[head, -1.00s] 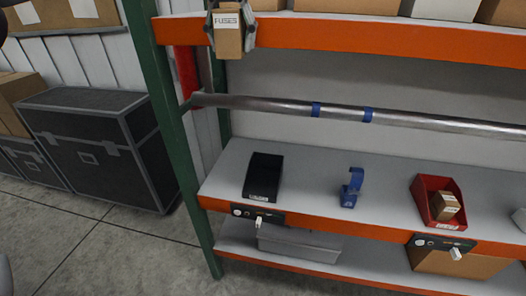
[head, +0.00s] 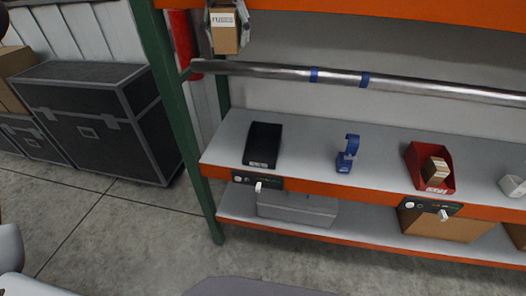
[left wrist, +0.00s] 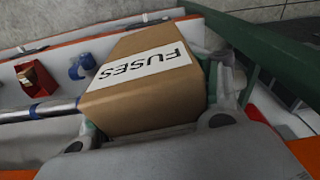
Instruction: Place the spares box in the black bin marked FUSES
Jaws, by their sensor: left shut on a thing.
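My left gripper (head: 227,28) is shut on a brown cardboard box (head: 225,41) with a white label. In the left wrist view the held box (left wrist: 150,92) fills the middle, its label reads FUSES, and the fingers grip its sides. It hangs in the air above the metal rail, in front of the rack. The black bin (head: 263,144) stands on the middle shelf, low and left of centre, below the held box in the picture. It looks empty; its small front label is too small to read. My right gripper is not in view.
A metal rail (head: 260,72) crosses above the middle shelf (head: 305,150). A blue tape dispenser (head: 346,154) stands right of the black bin, then a red bin (head: 412,163) holding a small box (head: 436,172). A green post (head: 176,110) stands left.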

